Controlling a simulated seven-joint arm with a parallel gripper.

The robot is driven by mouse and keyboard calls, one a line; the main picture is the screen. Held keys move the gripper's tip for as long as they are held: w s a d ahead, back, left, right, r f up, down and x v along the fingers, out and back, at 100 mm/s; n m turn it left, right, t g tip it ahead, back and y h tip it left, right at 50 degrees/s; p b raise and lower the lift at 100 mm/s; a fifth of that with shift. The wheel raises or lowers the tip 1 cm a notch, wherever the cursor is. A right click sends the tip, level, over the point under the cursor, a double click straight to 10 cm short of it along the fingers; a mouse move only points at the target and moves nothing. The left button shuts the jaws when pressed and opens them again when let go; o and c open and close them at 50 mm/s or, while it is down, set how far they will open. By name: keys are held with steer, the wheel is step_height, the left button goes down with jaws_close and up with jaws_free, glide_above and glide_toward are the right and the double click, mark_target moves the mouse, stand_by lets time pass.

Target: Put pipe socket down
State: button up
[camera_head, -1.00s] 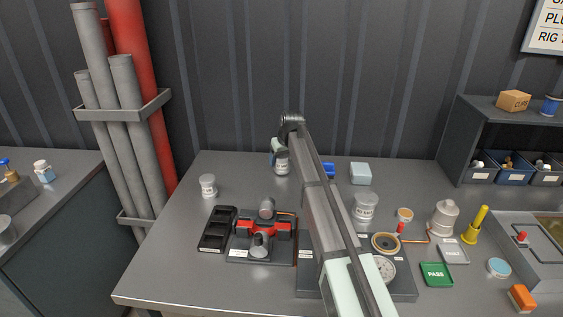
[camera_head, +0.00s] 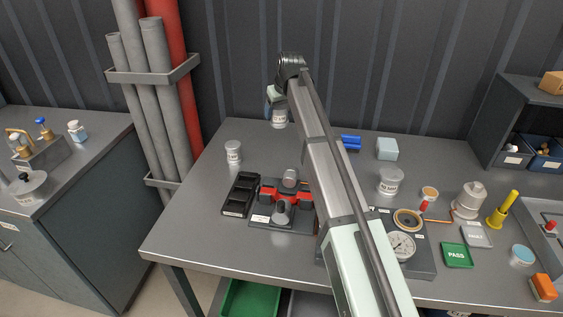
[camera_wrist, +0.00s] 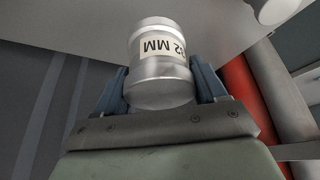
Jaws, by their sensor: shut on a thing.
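The pipe socket, a whitish-silver cylinder with a "32 MM" label, is between the two blue fingers of my gripper (camera_wrist: 162,90). In the wrist view the pipe socket (camera_wrist: 158,62) fills the space between the fingers, which touch its sides. In the head view the pipe socket (camera_head: 279,118) shows below my gripper (camera_head: 270,107), near the back edge of the table (camera_head: 215,215). My arm partly hides the gripper, and I cannot tell how far the socket is above the tabletop.
A labelled white socket (camera_head: 233,152) stands at the table's back left, and a larger one (camera_head: 390,180) right of my arm. A black tray (camera_head: 240,194) and a red clamp fixture (camera_head: 285,200) are in front. Grey and red pipes (camera_head: 160,90) rise left of the table.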

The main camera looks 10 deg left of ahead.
steer(key=shift+s+d+f+m, duration=0.8)
steer(key=shift+s+f+m, duration=0.2)
steer(key=shift+s, duration=3.4)
steer(key=shift+h, duration=0.4)
steer(key=shift+f, duration=4.55)
steer(key=shift+f, duration=0.1)
steer(key=o, duration=1.3)
steer(key=shift+c, duration=0.2)
steer(key=v, duration=1.2)
steer(key=shift+d, duration=0.1)
